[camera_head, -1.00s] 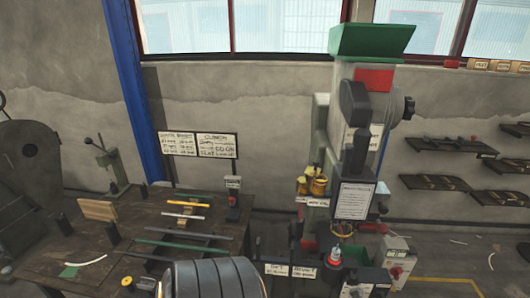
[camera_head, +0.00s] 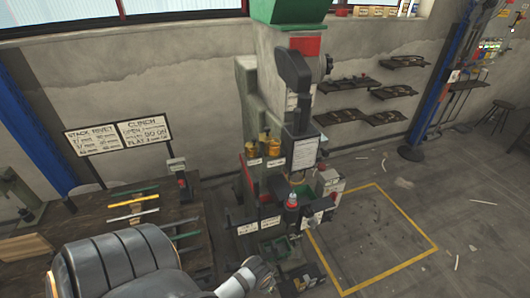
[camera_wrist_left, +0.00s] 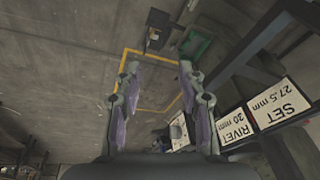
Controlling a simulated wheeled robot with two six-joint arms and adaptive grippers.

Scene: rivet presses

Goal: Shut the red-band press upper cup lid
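The press (camera_head: 272,95) stands upright against the wall in the head view, with a red band (camera_head: 305,46) under its green top (camera_head: 290,10). Small yellow cups (camera_head: 268,146) sit on its left side. I cannot tell whether a cup lid is open or shut. My left arm reaches in at the bottom of the head view, below and left of the press. In the left wrist view my left gripper (camera_wrist_left: 160,85) has its fingers wide apart, with nothing between them. My right gripper is not in view.
Sign plates (camera_wrist_left: 270,102) are close on the right of the left wrist view. A workbench (camera_head: 95,210) with rods stands left of the press. A yellow floor outline (camera_head: 372,232) marks clear floor to its right. Wall shelves (camera_head: 365,98) hang behind.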

